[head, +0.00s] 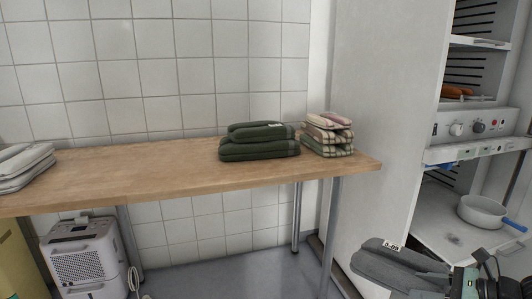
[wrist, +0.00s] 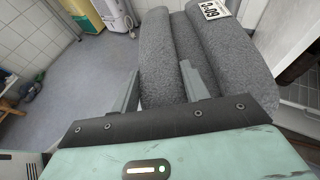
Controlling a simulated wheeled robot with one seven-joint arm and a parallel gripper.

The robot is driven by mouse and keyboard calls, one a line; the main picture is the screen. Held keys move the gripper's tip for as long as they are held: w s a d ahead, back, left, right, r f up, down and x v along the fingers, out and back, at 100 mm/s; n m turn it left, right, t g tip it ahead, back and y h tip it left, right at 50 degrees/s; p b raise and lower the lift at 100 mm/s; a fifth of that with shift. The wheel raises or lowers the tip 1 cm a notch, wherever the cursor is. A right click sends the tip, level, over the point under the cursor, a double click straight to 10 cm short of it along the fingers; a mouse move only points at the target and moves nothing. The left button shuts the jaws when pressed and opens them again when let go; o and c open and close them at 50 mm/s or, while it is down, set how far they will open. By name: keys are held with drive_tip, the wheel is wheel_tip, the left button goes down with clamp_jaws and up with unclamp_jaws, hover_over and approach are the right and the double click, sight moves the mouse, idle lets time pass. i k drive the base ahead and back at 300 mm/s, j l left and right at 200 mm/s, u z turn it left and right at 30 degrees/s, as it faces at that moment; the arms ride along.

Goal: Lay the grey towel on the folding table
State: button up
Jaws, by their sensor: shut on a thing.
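The grey towel (head: 385,262) is a thick folded bundle with a white tag, at the bottom right of the head view. My gripper (head: 450,283) is shut on one end of it and holds it clear of the floor. In the wrist view the grey towel (wrist: 180,50) fills the upper middle, between the two fingers of my gripper (wrist: 162,85). The folding table (head: 130,172) has a wooden top and metal legs, and stands to the left of the towel against the tiled wall.
Dark green folded towels (head: 258,143) and checked folded cloths (head: 328,135) lie at the table's right end. Pale folded towels (head: 22,166) lie at its left end. The middle is bare. An open white cabinet (head: 385,130) with a pot (head: 484,212) stands right. A dehumidifier (head: 85,258) stands under the table.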

sight(141, 171)
drive_tip(key=j+u, duration=0.1)
drive_tip(key=u, duration=0.3)
drive_tip(key=j+u, duration=0.1)
drive_tip(key=u, duration=0.35)
drive_tip(key=j+u, duration=0.1)
drive_tip(key=u, duration=0.3)
drive_tip(key=i+u, duration=0.1)
drive_tip(key=u, duration=0.3)
